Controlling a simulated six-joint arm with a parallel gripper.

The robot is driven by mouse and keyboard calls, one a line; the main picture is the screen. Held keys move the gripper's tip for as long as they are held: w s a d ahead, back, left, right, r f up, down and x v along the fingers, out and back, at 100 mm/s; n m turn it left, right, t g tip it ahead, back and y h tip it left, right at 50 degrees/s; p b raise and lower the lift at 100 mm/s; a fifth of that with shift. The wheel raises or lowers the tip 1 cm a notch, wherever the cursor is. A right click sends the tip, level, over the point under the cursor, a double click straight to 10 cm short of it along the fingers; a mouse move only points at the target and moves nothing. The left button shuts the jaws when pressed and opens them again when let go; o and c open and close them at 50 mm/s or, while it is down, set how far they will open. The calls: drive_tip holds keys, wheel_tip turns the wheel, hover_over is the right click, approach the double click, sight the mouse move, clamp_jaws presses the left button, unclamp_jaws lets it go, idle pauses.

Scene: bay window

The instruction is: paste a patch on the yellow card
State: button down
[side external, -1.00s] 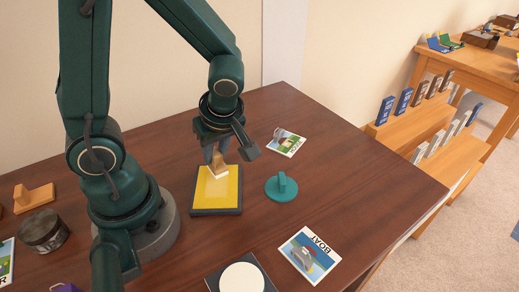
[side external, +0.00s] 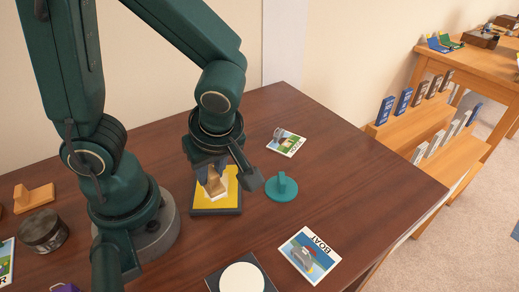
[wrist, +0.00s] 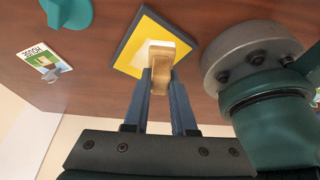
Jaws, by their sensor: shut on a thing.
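The yellow card (side external: 205,204) lies on a dark square pad (side external: 229,212) in the middle of the table; the card (wrist: 140,42) also shows in the wrist view. My gripper (side external: 211,175) is over the card and shut on a wooden-handled tool (side external: 216,186) with a pale lower edge. The tool and fingers hide part of the card.
A teal round piece with an upright grip (side external: 282,187) stands right of the pad. A house picture card (side external: 287,142) and a boat card (side external: 309,256) lie to the right. A white disc on a dark square (side external: 242,278) is at the front. A dark round tin (side external: 44,231) stands left.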

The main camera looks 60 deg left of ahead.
drive_tip(key=shift+r, duration=2.95)
